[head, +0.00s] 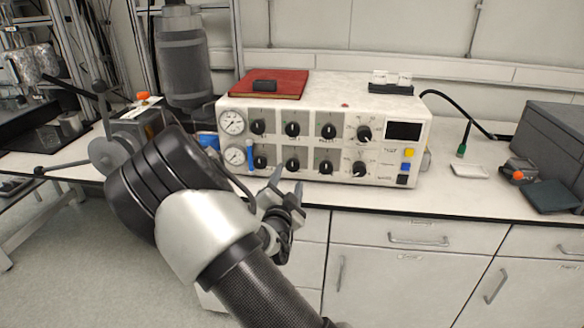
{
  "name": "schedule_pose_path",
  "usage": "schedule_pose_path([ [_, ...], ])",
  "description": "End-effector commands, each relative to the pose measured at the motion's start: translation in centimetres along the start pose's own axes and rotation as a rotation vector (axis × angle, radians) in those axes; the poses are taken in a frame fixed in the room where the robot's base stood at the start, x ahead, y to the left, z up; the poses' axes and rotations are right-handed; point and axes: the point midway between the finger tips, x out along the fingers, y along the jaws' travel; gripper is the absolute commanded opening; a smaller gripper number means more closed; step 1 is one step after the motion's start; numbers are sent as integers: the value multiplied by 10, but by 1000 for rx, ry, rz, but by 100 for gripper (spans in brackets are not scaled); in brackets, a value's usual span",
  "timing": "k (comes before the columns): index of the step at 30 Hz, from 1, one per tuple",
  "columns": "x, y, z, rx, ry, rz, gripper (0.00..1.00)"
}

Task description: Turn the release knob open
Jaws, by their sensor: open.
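A white control box (350,93) stands on the bench with two rows of black knobs on its front. The upper row has knobs such as this one (292,129), and the lower row has others such as this one (325,167). The labels are too small to read, so I cannot tell which one is the release knob. My gripper (287,181) is open, in front of the lower edge of the box, below the lower row. It looks empty, and I cannot tell its distance from the panel. My arm covers the area left of the box.
Two round gauges (232,122) and a blue handle (249,158) are at the panel's left. A dark screen (403,131) and coloured buttons are at its right. A red book (270,84) lies on top. A grey case (552,143) stands far right.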

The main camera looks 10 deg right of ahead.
Motion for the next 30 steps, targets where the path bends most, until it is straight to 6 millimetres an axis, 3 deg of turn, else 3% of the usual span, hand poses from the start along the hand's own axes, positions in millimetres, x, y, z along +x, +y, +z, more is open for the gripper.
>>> schedule_pose_path([
  [3, 27, 1, 0, -1, 2, -2, 53],
  [10, 64, 0, 0, 0, 0, -1, 53],
  [15, 75, 0, 0, 0, 0, 0, 53],
  [24, 77, 0, 0, 0, -1, 0, 53],
  [30, 77, 0, 0, 0, -1, 0, 19],
])
